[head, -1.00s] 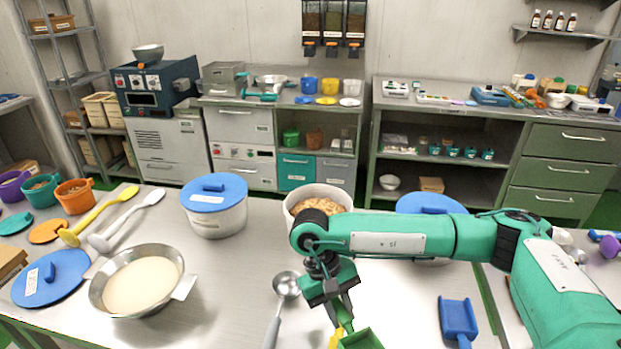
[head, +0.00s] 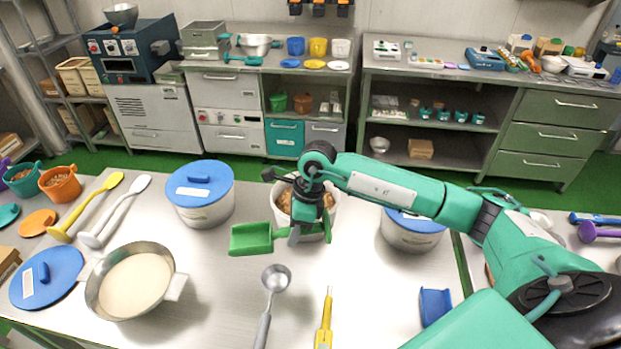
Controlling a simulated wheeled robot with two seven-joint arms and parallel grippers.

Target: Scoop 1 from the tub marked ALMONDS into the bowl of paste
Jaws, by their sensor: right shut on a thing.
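My right gripper (head: 311,230) is shut on a green scoop (head: 250,239), whose pan points left. The gripper is above the table, just in front of an open white tub (head: 284,214) with brown contents, partly hidden by my arm. I cannot read any marking on that tub, nor tell its contents for sure. The scoop pan looks empty and is outside the tub. The steel bowl of pale paste (head: 92,293) stands at the front left, apart from the scoop. My left gripper is not in view.
Lidded white tubs stand left (head: 203,213) and right (head: 412,236) of the open tub. A steel ladle (head: 275,279), a yellow-handled tool (head: 325,322) and a blue scoop (head: 435,306) lie in front. A blue lid (head: 47,278) lies left of the bowl.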

